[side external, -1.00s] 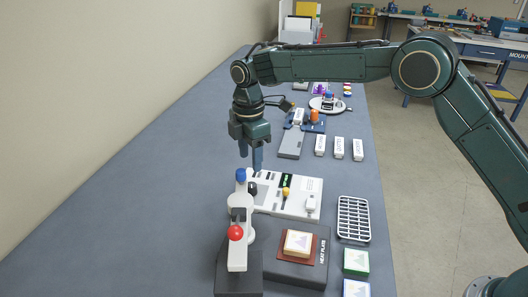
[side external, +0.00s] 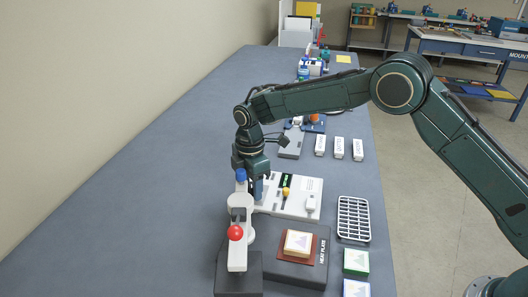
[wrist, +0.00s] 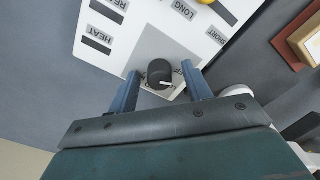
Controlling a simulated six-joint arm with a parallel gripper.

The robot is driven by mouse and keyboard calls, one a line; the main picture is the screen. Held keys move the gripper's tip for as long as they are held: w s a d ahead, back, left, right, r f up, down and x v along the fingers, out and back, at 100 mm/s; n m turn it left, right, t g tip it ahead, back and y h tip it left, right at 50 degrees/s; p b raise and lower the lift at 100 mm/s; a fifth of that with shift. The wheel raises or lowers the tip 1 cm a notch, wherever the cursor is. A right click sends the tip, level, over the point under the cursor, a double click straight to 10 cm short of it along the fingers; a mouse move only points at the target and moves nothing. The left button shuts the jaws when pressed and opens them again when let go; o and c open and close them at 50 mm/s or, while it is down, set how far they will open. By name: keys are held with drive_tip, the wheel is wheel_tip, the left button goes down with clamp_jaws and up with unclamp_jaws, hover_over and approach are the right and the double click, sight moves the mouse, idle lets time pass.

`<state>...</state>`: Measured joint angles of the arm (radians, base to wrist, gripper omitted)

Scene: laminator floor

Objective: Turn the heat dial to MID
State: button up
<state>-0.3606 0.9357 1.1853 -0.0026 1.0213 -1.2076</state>
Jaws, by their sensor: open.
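The dark round heat dial (wrist: 160,74) sits on a grey square of the white control panel (wrist: 120,42) in the wrist view. A white mark on the dial points toward the right of the picture. Labels around the dial are partly covered by my fingers and cannot be read. My gripper (wrist: 160,82) is open, with one blue finger on each side of the dial; I cannot tell whether they touch it. In the side view my gripper (side external: 258,188) is low over the left part of the panel (side external: 295,208), and the dial is hidden there.
A lever press with a red ball (side external: 235,233) stands close in front of my gripper. A yellow knob (side external: 286,192) and a white switch (side external: 311,203) are on the panel to the right. A heat plate (side external: 318,275) and a white rack (side external: 352,220) lie nearby. The table's left side is clear.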

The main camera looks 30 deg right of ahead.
drive_tip(key=shift+c, duration=0.2)
drive_tip(key=c, duration=0.9)
drive_tip(key=shift+m, duration=0.3)
drive_tip(key=m, duration=0.8)
drive_tip(key=shift+m, duration=0.3)
drive_tip(key=m, duration=0.4)
drive_tip(key=shift+m, duration=0.3)
drive_tip(key=m, duration=0.4)
drive_tip(key=shift+m, duration=0.3)
